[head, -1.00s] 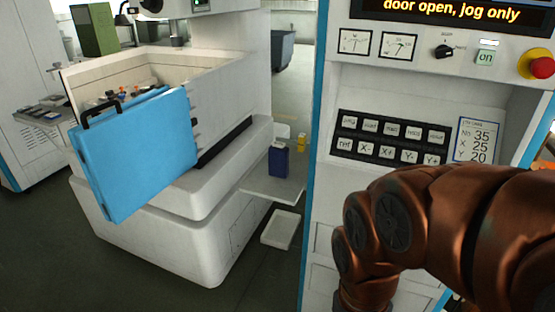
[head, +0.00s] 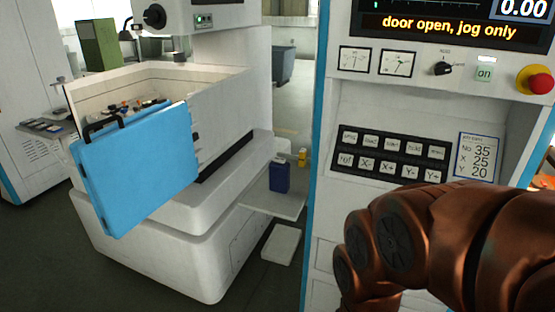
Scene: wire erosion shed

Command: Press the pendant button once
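No separate hand-held pendant can be made out. The control cabinet on the right carries a black keypad (head: 391,155) with two rows of pale keys; the lower row reads ref, X-, X+, Y- and Y+. Above it are a pale green "on" button (head: 485,73), a black rotary knob (head: 443,69) and a red mushroom button (head: 535,80) on a yellow base. My reddish-brown arm crosses the lower right in front of the cabinet, below the keypad. My gripper is outside the picture.
The cabinet screen (head: 450,26) reads "door open, jog only". A white machine (head: 150,245) stands left, its blue door (head: 140,170) hanging open. A blue container (head: 280,177) sits on a small shelf between machine and cabinet. Dark floor shows at lower left.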

